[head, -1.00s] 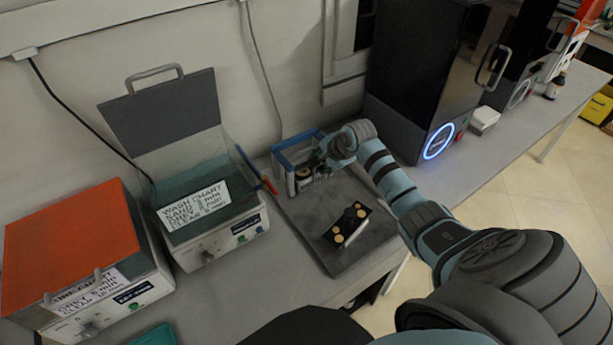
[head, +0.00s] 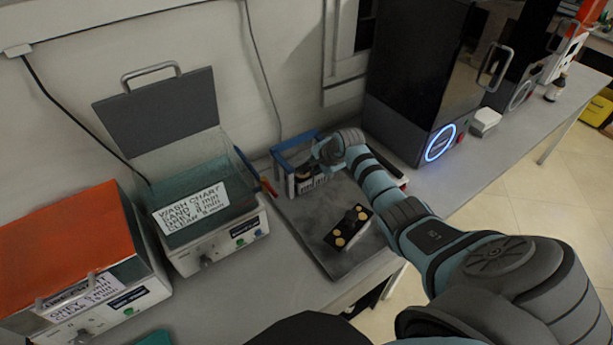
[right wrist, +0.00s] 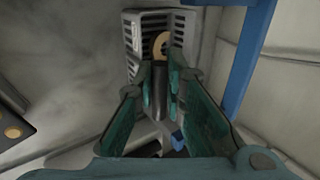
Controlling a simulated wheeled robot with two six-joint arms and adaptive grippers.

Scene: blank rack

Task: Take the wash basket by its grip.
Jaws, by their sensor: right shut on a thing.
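The wash basket (right wrist: 132,38) is a small grey slatted holder in the right wrist view. A tan round piece (right wrist: 161,45) shows inside it. The basket's dark upright grip (right wrist: 158,95) stands between the teal fingers of my right gripper (right wrist: 165,72), which is shut on it. In the head view my right gripper (head: 317,163) is at the basket (head: 308,184), at the back of a grey mat. The arm and gripper hide part of the basket there. My left gripper is not in view.
A blue frame (head: 296,141) stands around or beside the basket; its bar (right wrist: 248,60) is close right of the gripper. A dark block with gold discs (head: 347,227) lies on the mat (head: 308,225). An open-lidded wash unit (head: 215,240) stands left, a black machine (head: 415,90) right.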

